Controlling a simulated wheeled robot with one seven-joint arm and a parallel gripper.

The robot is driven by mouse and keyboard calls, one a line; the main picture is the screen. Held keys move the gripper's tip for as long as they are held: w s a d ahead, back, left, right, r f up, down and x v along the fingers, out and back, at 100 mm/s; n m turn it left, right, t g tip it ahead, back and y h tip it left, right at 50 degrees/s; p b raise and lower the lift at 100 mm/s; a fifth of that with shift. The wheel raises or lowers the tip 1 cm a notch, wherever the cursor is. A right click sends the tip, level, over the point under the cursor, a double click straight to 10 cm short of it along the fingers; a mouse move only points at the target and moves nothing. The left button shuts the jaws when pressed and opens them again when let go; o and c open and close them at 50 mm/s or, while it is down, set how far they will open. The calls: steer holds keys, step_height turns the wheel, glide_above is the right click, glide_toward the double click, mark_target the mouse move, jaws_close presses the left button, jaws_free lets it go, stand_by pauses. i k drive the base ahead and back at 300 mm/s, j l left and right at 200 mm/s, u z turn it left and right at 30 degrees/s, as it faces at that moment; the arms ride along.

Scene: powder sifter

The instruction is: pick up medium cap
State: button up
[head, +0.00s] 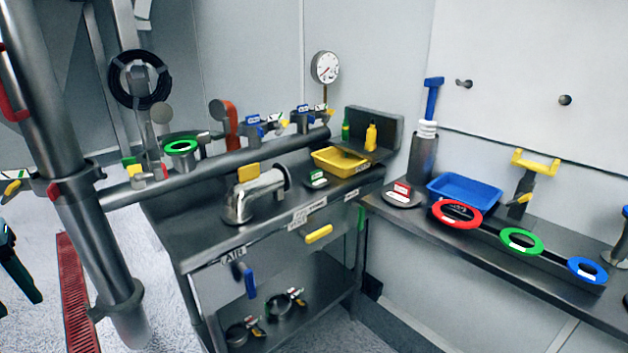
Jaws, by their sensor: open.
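No cap has a readable size mark. A small metal disc with a green label (317,179) lies on the steel table, left of the yellow tray; it may be the medium cap. A wider metal disc with a red label (404,196) lies on the right shelf, beside the blue tray. A dark piece with teal edges, which looks like part of my gripper (20,275), shows at the left edge. It is open, well apart from both discs, and nothing shows in it. The rest of it is outside the picture.
The steel table (200,235) bears a metal elbow (255,196) and the yellow tray (331,164). Red (440,217), green (508,247) and blue (574,272) rings lie on the right shelf near the blue tray (435,190). A thick pipe (85,200) stands at left.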

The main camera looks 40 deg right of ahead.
mark_target(315, 179)
steer(key=l+z, duration=0.35)
steer(key=l, duration=1.6)
